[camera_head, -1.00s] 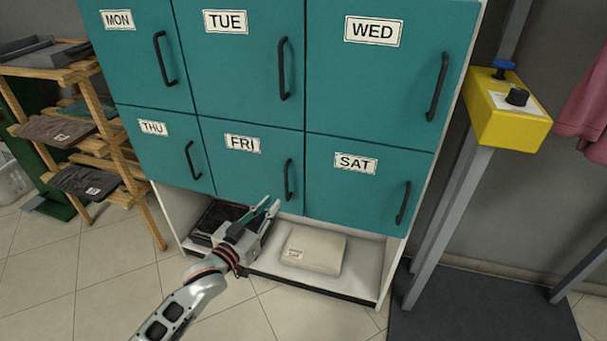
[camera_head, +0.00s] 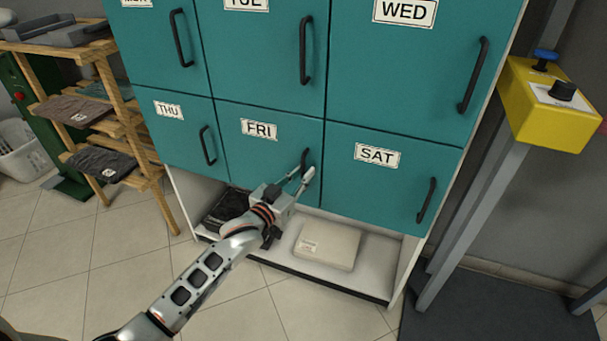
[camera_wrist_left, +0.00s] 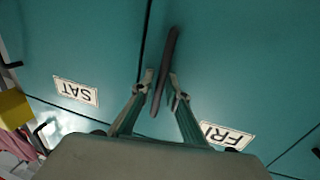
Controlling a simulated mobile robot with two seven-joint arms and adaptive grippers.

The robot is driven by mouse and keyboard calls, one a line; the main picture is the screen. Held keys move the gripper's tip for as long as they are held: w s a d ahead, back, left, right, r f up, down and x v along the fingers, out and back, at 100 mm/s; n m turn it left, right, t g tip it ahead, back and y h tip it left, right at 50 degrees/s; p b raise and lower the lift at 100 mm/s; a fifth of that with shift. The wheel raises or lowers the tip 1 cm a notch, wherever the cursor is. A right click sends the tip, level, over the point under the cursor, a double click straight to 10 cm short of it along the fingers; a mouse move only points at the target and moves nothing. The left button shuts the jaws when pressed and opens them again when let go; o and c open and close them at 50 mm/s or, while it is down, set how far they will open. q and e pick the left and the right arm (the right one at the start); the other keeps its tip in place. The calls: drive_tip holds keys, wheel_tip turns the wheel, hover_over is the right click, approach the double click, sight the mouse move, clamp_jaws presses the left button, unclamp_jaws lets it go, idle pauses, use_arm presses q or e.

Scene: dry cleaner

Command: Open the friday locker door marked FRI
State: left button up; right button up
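The teal FRI locker door (camera_head: 255,165) is closed, in the lower middle of the locker block in the head view. Its label also shows in the left wrist view (camera_wrist_left: 226,137). Its black upright handle (camera_head: 305,162) is near the door's right edge. My left gripper (camera_head: 303,175) is at this handle, with its fingers open. In the left wrist view the handle (camera_wrist_left: 165,70) passes between the two spread fingertips (camera_wrist_left: 160,88), with a gap visible on at least one side. Whether either finger touches it I cannot tell. My right gripper is not in view.
The closed SAT door (camera_head: 380,185) is to the right and the THU door (camera_head: 180,135) to the left. Below is an open shelf with a pale folded package (camera_head: 327,246). A yellow control box (camera_head: 550,105) on a post stands right. A wooden rack (camera_head: 125,110) stands left.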

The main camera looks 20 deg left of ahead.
use_arm(q)
clamp_jaws()
drive_tip(key=shift+s, duration=0.1)
